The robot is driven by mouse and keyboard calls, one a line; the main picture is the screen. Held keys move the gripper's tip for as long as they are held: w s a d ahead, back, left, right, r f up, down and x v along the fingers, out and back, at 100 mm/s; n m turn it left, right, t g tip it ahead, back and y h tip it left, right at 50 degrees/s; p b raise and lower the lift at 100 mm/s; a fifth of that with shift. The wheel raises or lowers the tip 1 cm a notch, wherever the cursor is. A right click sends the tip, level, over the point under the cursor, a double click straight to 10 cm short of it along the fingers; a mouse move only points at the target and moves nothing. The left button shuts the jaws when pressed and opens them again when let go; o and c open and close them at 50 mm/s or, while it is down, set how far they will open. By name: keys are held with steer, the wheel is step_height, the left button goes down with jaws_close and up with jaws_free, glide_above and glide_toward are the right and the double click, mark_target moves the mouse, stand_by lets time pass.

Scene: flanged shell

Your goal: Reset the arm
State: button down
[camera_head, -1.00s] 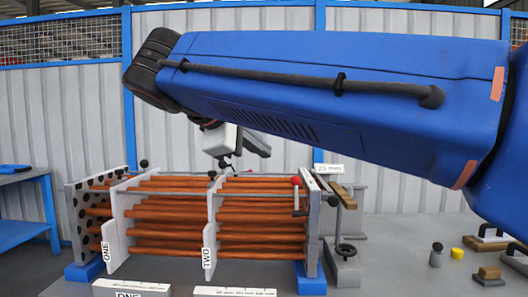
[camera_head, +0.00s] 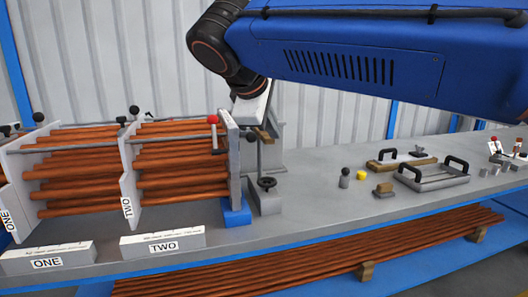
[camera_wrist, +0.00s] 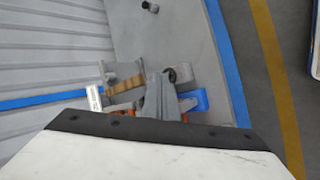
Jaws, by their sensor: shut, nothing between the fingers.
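My blue arm (camera_head: 345,55) reaches in from the upper right of the head view, with its dark wrist joint bent downward. My gripper hangs below that wrist near the right end of the tube rack; its pale body shows in the head view but the fingertips are hard to make out there. In the wrist view my gripper (camera_wrist: 158,95) shows as grey fingers, shut and empty, over the bench. The rack's end plate (camera_head: 232,160) stands just left of and below the hand. I cannot tell the exact gap between them.
Copper tubes (camera_head: 175,175) run through upright plates at the left. Labelled blocks ONE (camera_head: 47,259) and TWO (camera_head: 163,243) lie in front. A handwheel fixture (camera_head: 266,195) is close by the rack. A yellow cap (camera_head: 362,175) and handled plate (camera_head: 432,177) lie rightward.

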steer(key=s+d+f+m+g+y, duration=0.1)
steer(key=s+d+f+m+g, duration=0.2)
steer(key=d+f, duration=0.55)
steer(key=s+d+f+m, duration=0.35)
steer(key=d+f, duration=0.25)
steer(key=d, duration=0.5)
steer(key=s+d+f+m+y, duration=0.1)
steer(key=s+d+f+m, duration=0.3)
steer(key=s+f, duration=0.3)
steer(key=s+d+f+m+y, duration=0.1)
steer(key=s+d+f+m, duration=0.2)
steer(key=s+f, duration=0.4)
step_height(320, 180, down, 4)
steer(key=shift+s+d+r+m+y, duration=0.25)
steer(key=shift+s+d+m+y, duration=0.05)
steer(key=shift+d+m, duration=0.15)
